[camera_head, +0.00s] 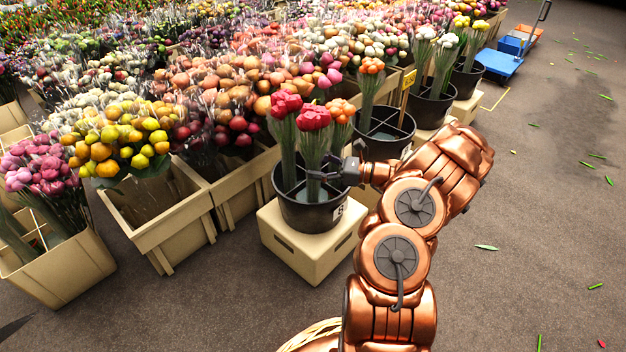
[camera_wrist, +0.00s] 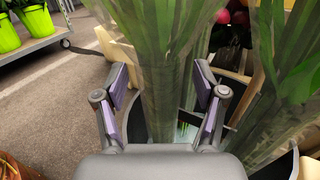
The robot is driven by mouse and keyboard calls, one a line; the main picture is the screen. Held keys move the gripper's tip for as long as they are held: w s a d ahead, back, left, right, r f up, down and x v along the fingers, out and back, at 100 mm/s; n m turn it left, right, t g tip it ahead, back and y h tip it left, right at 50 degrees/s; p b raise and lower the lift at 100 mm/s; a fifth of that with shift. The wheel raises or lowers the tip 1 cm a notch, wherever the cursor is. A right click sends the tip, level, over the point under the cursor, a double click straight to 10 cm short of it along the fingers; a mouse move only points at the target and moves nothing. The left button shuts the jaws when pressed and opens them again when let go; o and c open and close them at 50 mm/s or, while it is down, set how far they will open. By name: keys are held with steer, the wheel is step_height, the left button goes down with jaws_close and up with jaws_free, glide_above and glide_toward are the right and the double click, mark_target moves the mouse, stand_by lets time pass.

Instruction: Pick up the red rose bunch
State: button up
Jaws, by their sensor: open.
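Two red rose bunches stand upright in a black bucket (camera_head: 318,213) in the head view; one red bunch (camera_head: 314,118) is nearer my arm and another red bunch (camera_head: 286,104) is behind it to the left. My gripper (camera_head: 316,175) is at the stems of the nearer bunch, above the bucket rim. In the wrist view my gripper (camera_wrist: 161,85) is open, with one finger on each side of a wrapped green stem bundle (camera_wrist: 163,65). I see gaps beside the stems, so the fingers are not closed on them. The flower heads are out of the wrist view.
An orange bunch (camera_head: 341,111) stands close behind. The bucket rests on a beige crate (camera_head: 303,252). More stems (camera_wrist: 290,60) are right of my gripper in the wrist view. Another black bucket (camera_head: 386,132) is behind. Open floor (camera_head: 520,210) lies to the right.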

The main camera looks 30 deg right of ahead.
steer(key=shift+x, duration=0.8)
steer(key=shift+s, duration=0.1)
jaws_close()
